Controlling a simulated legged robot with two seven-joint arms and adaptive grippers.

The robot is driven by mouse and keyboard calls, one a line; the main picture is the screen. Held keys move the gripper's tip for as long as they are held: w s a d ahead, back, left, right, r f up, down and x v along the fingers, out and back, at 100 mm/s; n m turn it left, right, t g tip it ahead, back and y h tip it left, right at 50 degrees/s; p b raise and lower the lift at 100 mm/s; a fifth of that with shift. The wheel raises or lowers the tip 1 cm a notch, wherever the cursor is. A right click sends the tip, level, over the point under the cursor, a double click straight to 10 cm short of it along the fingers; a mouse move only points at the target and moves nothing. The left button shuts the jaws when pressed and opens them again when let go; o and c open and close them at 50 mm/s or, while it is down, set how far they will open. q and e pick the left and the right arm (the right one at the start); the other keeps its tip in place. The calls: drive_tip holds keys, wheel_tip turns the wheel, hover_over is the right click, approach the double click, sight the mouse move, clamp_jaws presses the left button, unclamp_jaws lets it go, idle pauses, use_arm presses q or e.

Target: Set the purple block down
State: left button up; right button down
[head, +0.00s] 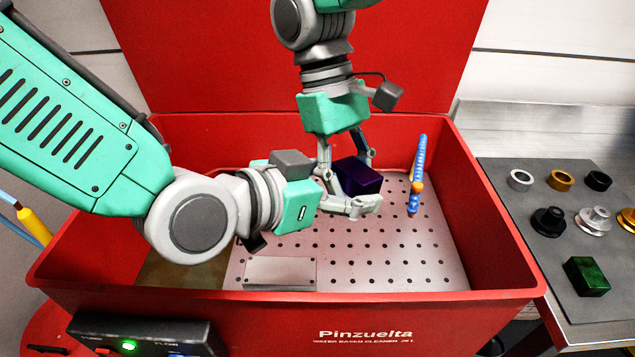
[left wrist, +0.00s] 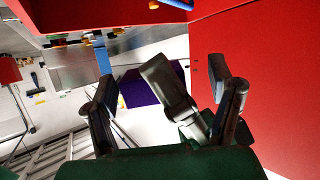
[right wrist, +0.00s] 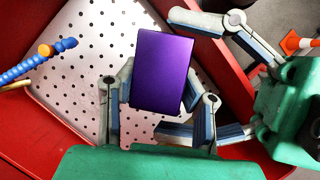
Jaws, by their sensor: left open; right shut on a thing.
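The purple block (head: 357,176) is held above the perforated floor of the red washer basin. My right gripper (head: 346,156), reaching down from the top of the head view, is shut on it. In the right wrist view the block (right wrist: 163,72) sits between the right fingers (right wrist: 157,102). My left gripper (head: 350,198) is open close to the block, its fingers reaching around it. In the left wrist view the block (left wrist: 138,88) shows between the open left fingers (left wrist: 163,78), partly hidden by a right finger. Whether the left fingers touch it is unclear.
The red basin (head: 497,232) has high walls and a raised lid behind. A blue segmented hose (head: 419,168) with an orange joint stands inside at the right. The perforated floor (head: 400,255) is clear in front. A grey mat (head: 540,222) with rings, knobs and a green block (head: 586,276) lies right.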

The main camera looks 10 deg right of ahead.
use_arm(q)
drive_tip(key=shift+w+d+f, duration=0.2)
drive_tip(key=shift+d, duration=0.1)
use_arm(e)
drive_tip(key=shift+a, duration=0.2)
use_arm(q)
drive_tip(key=c, duration=1.4)
use_arm(e)
drive_tip(key=shift+d, duration=0.1)
use_arm(q)
drive_tip(key=shift+w, duration=0.1)
use_arm(e)
drive_tip(key=c, duration=1)
unclamp_jaws()
drive_tip(key=shift+s, duration=0.1)
